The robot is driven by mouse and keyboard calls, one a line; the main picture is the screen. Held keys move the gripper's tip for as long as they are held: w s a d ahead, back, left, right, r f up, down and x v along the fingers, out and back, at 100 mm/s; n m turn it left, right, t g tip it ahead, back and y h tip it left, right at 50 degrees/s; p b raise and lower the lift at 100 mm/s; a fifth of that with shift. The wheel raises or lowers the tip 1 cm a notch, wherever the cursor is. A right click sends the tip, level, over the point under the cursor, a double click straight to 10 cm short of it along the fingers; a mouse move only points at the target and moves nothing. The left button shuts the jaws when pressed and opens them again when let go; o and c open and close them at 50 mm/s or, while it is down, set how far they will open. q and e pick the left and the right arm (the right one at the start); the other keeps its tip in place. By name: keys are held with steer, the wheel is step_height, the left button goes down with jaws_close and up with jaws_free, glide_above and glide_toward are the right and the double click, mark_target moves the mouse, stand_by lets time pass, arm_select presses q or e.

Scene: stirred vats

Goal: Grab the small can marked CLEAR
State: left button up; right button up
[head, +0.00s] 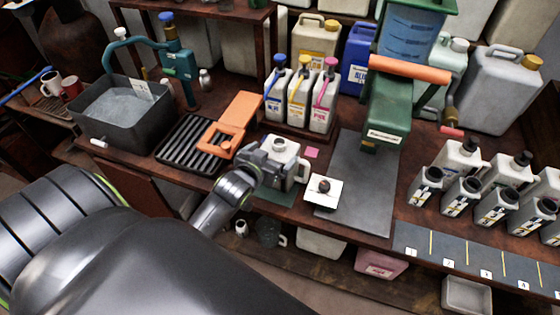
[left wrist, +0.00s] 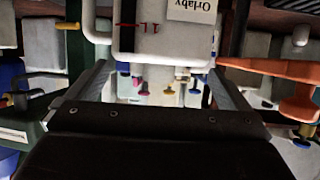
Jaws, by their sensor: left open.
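Several small grey cans with black caps stand in a group at the right in the head view, one of them at the left end of the front row (head: 427,185). Their labels are too small to read, so I cannot tell which is marked CLEAR. My left gripper (head: 268,160) is open at a white jug with a handle (head: 285,150), far to the left of those cans. In the left wrist view the white jug (left wrist: 150,40) fills the space ahead of the open fingers (left wrist: 160,88), with a paper tag on it. My right gripper is out of view.
A rack of blue, yellow and pink-capped bottles (head: 298,95) stands behind the jug. An orange bracket (head: 230,125) is to its left, a green press (head: 388,110) to its right. The grey mat (head: 365,205) is partly bare. A numbered strip (head: 440,250) edges the bench.

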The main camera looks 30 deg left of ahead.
mark_target(275, 151)
arm_select(q)
steer(key=shift+w+a, duration=0.1)
steer(key=shift+w, duration=0.4)
steer(key=shift+p+x, duration=0.6)
steer(key=shift+x, duration=1.55)
steer(key=c, duration=0.9)
